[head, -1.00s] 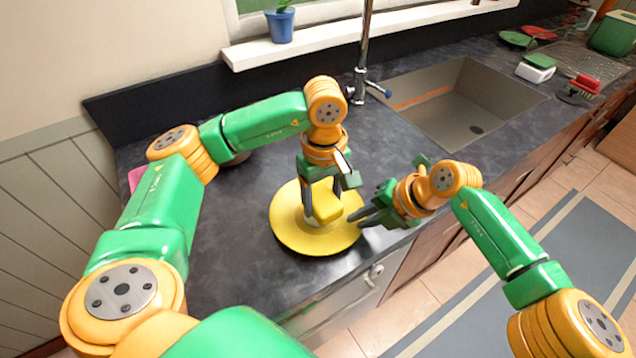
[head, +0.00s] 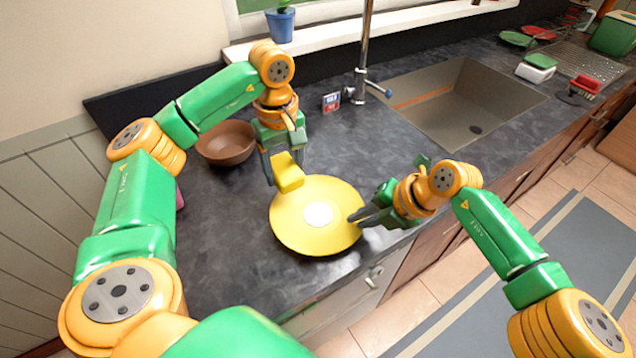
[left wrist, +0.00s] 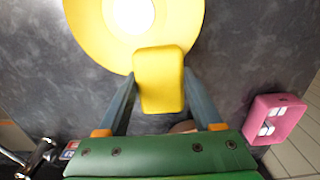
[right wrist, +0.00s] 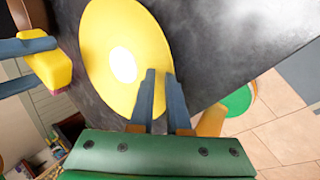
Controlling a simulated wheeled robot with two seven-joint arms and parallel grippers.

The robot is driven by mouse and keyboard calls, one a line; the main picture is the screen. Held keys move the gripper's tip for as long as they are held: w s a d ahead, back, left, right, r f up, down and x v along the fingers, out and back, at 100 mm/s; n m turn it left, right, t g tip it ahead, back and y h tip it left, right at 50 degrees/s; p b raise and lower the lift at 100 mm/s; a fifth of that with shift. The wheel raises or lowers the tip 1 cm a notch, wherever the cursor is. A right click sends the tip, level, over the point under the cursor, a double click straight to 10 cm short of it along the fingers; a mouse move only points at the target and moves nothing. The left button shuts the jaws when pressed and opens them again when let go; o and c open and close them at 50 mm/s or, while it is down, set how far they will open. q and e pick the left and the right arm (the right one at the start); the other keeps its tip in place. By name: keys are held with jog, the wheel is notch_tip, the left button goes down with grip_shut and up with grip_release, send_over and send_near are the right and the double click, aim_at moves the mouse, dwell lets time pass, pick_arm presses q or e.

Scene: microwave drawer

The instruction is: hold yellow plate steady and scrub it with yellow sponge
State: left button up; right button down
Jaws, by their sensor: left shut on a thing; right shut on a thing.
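The yellow plate (head: 300,232) lies on the dark counter, with a pale round patch at its centre. My right gripper (head: 358,215) is shut on the plate's right rim; the plate (right wrist: 120,85) also shows between its fingers in the right wrist view. My left gripper (head: 284,168) is shut on the yellow sponge (head: 289,174) and holds it near the plate's upper left rim. The sponge (left wrist: 159,80) overlaps the plate's edge in the left wrist view. I cannot tell whether sponge and plate touch.
A brown bowl (head: 227,143) stands on the counter behind my left arm. A small box (head: 331,102) stands near the faucet (head: 362,70). The sink (head: 465,100) is at the upper right. A pink object (left wrist: 275,118) shows in the left wrist view. Counter between plate and faucet is clear.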

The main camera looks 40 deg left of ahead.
jog(key=shift+f, duration=0.1)
jog(key=c, duration=0.8)
grip_release()
jog(key=s+v, duration=0.1)
jog(key=v, duration=1.1)
jog(key=shift+w, duration=0.45)
jog(key=shift+a, duration=0.15)
